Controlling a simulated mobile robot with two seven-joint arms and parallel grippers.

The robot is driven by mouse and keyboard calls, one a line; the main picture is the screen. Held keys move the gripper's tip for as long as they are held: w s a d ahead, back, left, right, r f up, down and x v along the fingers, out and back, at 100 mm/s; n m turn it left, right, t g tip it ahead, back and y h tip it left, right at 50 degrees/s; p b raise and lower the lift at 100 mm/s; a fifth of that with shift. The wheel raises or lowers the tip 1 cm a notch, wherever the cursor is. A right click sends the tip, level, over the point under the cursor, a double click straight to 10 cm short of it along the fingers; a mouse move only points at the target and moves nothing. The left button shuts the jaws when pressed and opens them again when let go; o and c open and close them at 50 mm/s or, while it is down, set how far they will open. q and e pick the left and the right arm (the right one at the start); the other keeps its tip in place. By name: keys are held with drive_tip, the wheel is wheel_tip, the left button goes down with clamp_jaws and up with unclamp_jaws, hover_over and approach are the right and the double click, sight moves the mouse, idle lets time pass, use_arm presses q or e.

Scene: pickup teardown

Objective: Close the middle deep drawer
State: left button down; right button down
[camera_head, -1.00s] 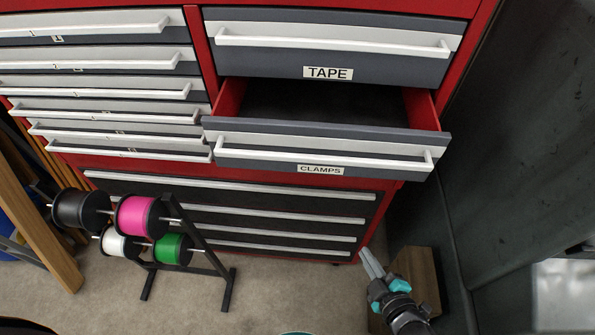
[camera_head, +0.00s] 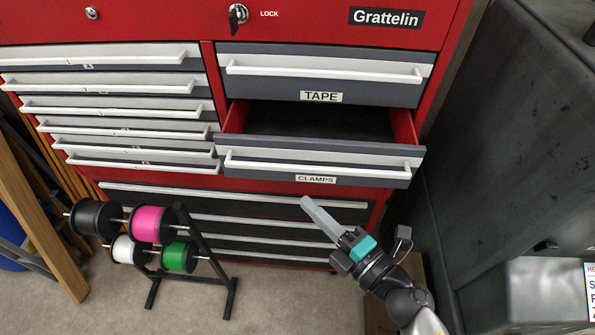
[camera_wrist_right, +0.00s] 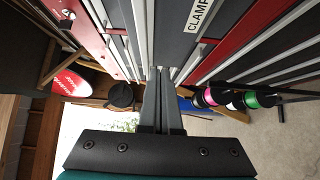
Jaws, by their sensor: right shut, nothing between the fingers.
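The deep drawer labelled CLAMPS (camera_head: 318,157) is pulled out of the red tool chest, below the TAPE drawer. Its dark inside and red side walls show, and a white bar handle runs along its front. Its label also shows in the right wrist view (camera_wrist_right: 199,14). My right gripper (camera_head: 306,200) is shut and empty, its fingers pointing up and left just below the drawer front in the head view. It looks apart from the drawer. In the right wrist view the shut fingers (camera_wrist_right: 163,72) point toward the chest front. My left gripper is not in view.
The TAPE drawer (camera_head: 322,72) above is shut. Wide lower drawers (camera_head: 240,205) and narrow left drawers are shut. A spool rack (camera_head: 185,225) stands on the floor at left. A dark cabinet (camera_head: 490,130) stands close on the right.

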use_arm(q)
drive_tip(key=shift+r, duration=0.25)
use_arm(e)
drive_tip(key=shift+w+a, duration=0.6)
drive_tip(key=shift+w, duration=0.65)
drive_tip(key=shift+w+a, duration=0.55)
drive_tip(key=shift+w, duration=0.7)
drive_tip(key=shift+w+a, duration=0.6)
drive_tip(key=shift+w, duration=0.65)
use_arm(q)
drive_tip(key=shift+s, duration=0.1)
use_arm(e)
drive_tip(key=shift+w, duration=0.15)
